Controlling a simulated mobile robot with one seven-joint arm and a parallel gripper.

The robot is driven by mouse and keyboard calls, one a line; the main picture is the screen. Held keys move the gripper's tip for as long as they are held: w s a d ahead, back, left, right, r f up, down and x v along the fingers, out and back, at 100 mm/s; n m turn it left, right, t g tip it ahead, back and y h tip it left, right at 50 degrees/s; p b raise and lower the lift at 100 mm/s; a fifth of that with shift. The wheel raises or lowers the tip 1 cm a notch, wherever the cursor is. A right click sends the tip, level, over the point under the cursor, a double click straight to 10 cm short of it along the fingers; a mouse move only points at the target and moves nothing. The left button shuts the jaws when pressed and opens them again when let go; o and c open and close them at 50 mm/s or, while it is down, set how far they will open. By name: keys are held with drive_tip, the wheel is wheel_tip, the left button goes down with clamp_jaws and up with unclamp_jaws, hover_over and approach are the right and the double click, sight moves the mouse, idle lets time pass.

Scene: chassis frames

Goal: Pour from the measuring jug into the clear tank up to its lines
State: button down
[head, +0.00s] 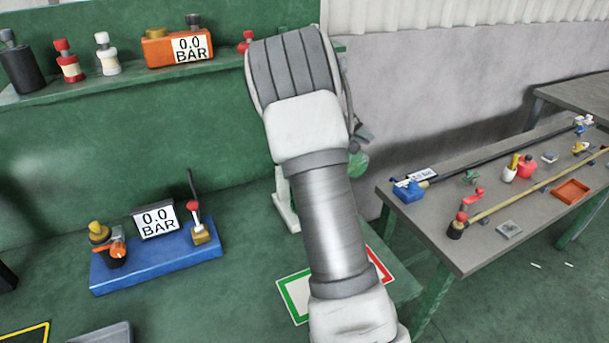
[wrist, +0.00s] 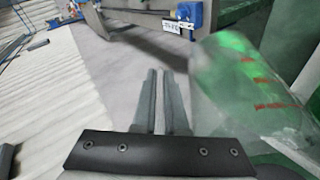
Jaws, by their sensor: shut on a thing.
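In the wrist view my gripper's two dark fingers (wrist: 163,98) lie nearly parallel with a narrow gap; they are shut on the measuring jug, though its gripped part is hard to make out. Right of the fingers, close to the camera, is a clear, tilted-looking vessel (wrist: 232,88) with short red marks and a green tint. I cannot tell surely whether it is the jug or the clear tank. In the head view my arm hides most of the gripper; a small green, rounded patch (head: 357,163) shows just right of it. No liquid stream is visible.
A blue base (head: 150,268) with a 0.0 BAR display stands on the green bench at left. A green-and-red-edged white mat (head: 296,297) lies partly behind my arm. A grey table (head: 440,235) with small parts stands at right. A shelf (head: 120,83) holds an orange gauge.

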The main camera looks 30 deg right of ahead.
drive_tip(key=shift+w+a+r+n+h+b, duration=0.25)
drive_tip(key=shift+a+h+b, duration=0.3)
drive_tip(key=shift+h, duration=0.35)
idle(2.3)
drive_tip(key=shift+a+r, duration=0.15)
drive_tip(key=shift+r, duration=0.1)
idle(0.5)
drive_tip(key=shift+s+d+r+y+p, duration=0.1)
drive_tip(key=shift+s+d+y+p, duration=0.1)
drive_tip(key=shift+d+y+p, duration=0.35)
drive_tip(key=shift+s+d+y+p, duration=0.2)
drive_tip(key=shift+d+y+p, duration=0.25)
drive_tip(key=shift+p, duration=0.1)
drive_tip(key=shift+s+d+f+m+y, duration=0.1)
drive_tip(key=shift+f+m+y, duration=0.15)
drive_tip(key=shift+f, duration=0.35)
drive_tip(key=shift+s+d+f+m+y, duration=0.1)
drive_tip(key=shift+f+m+y, duration=0.15)
drive_tip(key=shift+f, duration=0.35)
drive_tip(key=shift+w+f, duration=0.25)
drive_tip(key=shift+f, duration=0.2)
drive_tip(key=shift+s+d+f+y+p, duration=0.2)
drive_tip(key=shift+f+y+p, duration=0.15)
drive_tip(key=shift+y, duration=0.15)
drive_tip(key=shift+f+t, duration=0.3)
drive_tip(key=shift+f, duration=0.1)
